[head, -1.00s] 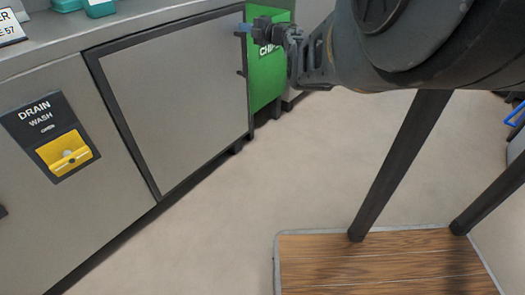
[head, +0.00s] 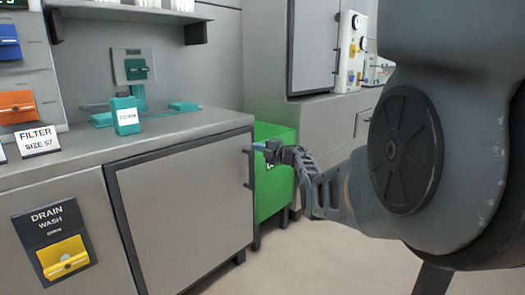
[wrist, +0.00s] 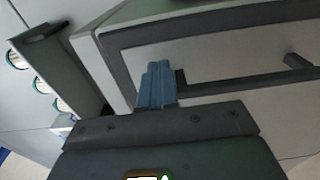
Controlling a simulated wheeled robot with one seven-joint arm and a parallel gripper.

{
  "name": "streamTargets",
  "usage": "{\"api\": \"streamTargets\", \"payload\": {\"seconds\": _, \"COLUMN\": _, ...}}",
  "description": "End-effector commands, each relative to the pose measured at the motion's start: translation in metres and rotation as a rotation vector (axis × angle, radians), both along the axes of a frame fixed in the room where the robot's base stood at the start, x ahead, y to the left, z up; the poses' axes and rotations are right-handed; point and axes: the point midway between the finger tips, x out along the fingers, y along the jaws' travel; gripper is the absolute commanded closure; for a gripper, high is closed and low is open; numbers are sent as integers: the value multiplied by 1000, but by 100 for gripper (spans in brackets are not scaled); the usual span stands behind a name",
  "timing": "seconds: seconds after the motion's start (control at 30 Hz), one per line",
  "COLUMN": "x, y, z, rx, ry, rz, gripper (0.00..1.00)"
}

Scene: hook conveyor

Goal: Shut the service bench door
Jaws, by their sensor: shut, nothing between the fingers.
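The service bench door (head: 185,210) is a grey panel with a dark frame, below the worktop in the head view. It looks about flush with the bench front, and I see no clear gap. Its dark handle (head: 250,168) is at the right edge. My gripper (head: 259,147) is shut and empty, with its blue fingertips by the upper end of this handle. In the wrist view the fingertips (wrist: 156,86) are together in front of the dark-framed panel, close to the end of a dark handle bar (wrist: 240,86). I cannot tell whether they touch it.
A green bin (head: 274,190) stands just right of the bench, behind my gripper. The worktop (head: 70,165) holds a teal box (head: 125,116) and a filter sign (head: 38,140). A yellow drain wash latch (head: 63,258) is left of the door. Open floor lies at the front right.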

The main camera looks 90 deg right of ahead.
Motion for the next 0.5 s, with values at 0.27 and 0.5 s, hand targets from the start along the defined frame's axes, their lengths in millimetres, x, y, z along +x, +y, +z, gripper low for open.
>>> {"api": "streamTargets", "payload": {"seconds": 0.27, "x": -19, "y": 17, "z": 2, "rx": 2, "ry": -2, "rz": -1, "gripper": 100}}
{"api": "streamTargets", "payload": {"seconds": 0.5, "x": -48, "y": 39, "z": 2, "rx": 2, "ry": -2, "rz": -3, "gripper": 100}}
